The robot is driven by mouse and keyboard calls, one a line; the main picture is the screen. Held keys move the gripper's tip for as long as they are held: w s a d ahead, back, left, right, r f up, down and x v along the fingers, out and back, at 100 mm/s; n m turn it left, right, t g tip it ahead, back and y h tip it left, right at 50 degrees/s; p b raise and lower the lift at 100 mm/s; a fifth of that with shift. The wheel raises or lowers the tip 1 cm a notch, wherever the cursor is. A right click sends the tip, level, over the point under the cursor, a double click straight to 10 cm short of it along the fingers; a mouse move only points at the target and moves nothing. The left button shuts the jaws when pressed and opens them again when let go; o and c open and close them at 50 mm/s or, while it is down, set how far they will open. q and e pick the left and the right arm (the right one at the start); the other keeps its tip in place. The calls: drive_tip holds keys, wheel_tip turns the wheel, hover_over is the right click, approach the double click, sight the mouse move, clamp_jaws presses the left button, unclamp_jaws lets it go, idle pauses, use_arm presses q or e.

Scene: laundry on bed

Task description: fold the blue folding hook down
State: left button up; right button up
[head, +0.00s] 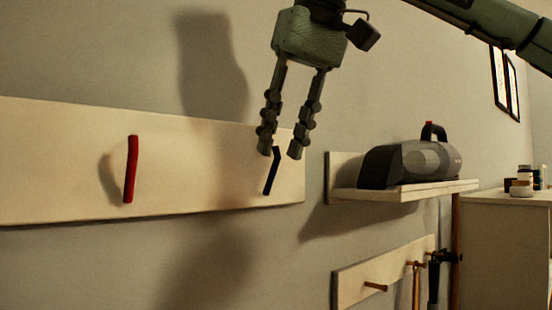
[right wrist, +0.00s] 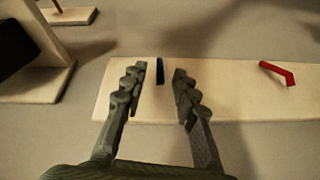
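The blue folding hook (head: 271,174) is a dark blue bar near the right end of a pale wooden board on the wall. In the head view it slants, its upper end bent near my fingertips. My right gripper (head: 281,152) is open, pointing down, with its fingertips around the hook's upper end. In the right wrist view the hook (right wrist: 160,71) shows between the two spread fingers (right wrist: 160,72), with gaps on both sides. I see no contact, though the exact depth is hard to judge. My left gripper is in neither view.
A red hook (head: 130,169) is on the same board (head: 60,158), to the left. Right of the board, a shelf (head: 410,191) holds a grey appliance (head: 410,163). Below it is a peg rail (head: 352,286) with hanging things. A cabinet (head: 507,240) stands at far right.

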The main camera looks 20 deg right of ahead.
sight(279, 151)
drive_tip(key=x, duration=0.2)
drive_tip(key=shift+w+f, duration=0.15)
drive_tip(key=shift+f, duration=0.1)
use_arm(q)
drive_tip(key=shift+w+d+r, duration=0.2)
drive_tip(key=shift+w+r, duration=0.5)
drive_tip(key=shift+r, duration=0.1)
use_arm(e)
drive_tip(key=shift+w+a+f, duration=0.1)
drive_tip(key=shift+w+f, duration=0.1)
drive_tip(key=shift+f, duration=0.15)
drive_tip(key=shift+c, duration=0.5)
clamp_jaws()
